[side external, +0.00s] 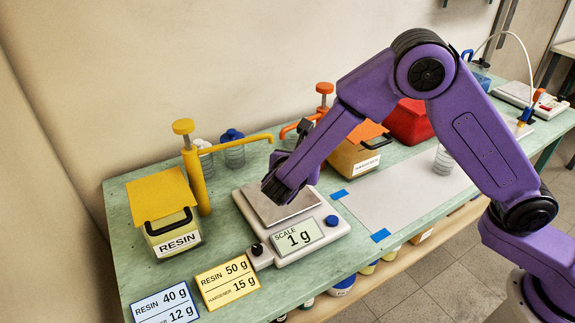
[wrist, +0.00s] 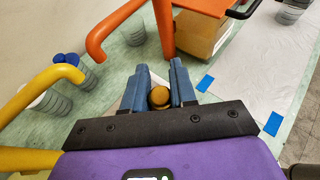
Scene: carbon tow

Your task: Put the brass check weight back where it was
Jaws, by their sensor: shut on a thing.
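The brass check weight (wrist: 158,97) shows in the wrist view as a small round gold-brown top between my blue fingers. My gripper (wrist: 159,70) is shut on it. In the side view my gripper (side external: 282,196) is over the metal pan of the scale (side external: 284,257), and the weight is hidden there behind the fingers. The scale display reads 1 g. I cannot tell whether the weight touches the pan. A pale tab with a small black round piece (side external: 257,249) sits at the scale's front left corner.
A yellow resin container (side external: 163,214) and yellow pump (side external: 194,180) stand left of the scale. An orange container (side external: 357,152) and orange pump (side external: 324,98) stand behind right. Resin cards (side external: 227,283) lie front left.

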